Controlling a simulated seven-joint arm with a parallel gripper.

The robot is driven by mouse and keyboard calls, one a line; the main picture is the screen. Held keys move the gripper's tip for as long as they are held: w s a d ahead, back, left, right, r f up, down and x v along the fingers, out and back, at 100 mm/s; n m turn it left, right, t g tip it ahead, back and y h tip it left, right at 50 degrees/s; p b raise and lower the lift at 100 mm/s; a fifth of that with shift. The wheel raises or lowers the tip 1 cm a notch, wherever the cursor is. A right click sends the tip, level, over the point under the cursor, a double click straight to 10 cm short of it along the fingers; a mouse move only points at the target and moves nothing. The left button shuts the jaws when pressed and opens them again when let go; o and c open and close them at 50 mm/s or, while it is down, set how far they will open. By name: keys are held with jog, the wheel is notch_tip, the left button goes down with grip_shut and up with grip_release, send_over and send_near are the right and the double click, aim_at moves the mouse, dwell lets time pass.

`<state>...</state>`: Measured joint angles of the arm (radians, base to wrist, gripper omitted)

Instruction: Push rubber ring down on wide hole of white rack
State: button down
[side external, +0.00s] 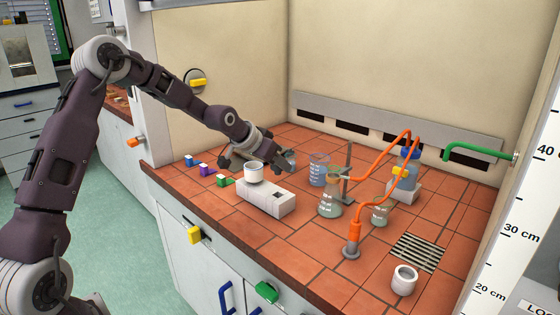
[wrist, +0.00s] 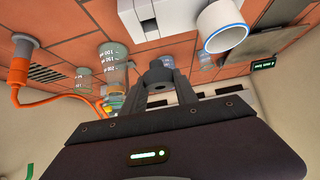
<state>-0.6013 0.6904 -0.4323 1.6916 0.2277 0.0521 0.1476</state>
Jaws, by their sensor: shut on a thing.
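In the wrist view, my gripper (wrist: 160,90) is shut on the dark grey rubber ring (wrist: 160,70), apart from the rack.
A beaker (side external: 319,169), a flask (side external: 330,197) and an orange hose (side external: 354,228) stand right of the rack. Small coloured blocks (side external: 206,170) lie to the left. Another white cup (side external: 404,280) and a vent grille (side external: 419,252) are at front right.

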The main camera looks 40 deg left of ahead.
send_over(284, 191)
jog(key=s, duration=0.3)
jog(key=shift+w+f, duration=0.2)
jog(key=shift+f, duration=2.6)
jog(key=shift+f, duration=1.05)
jog(key=shift+r, duration=0.1)
jog(key=shift+r, duration=0.3)
jog(key=shift+f, duration=0.4)
jog(key=shift+s+f, duration=0.15)
dwell(0.5)
jog(key=shift+r, duration=0.45)
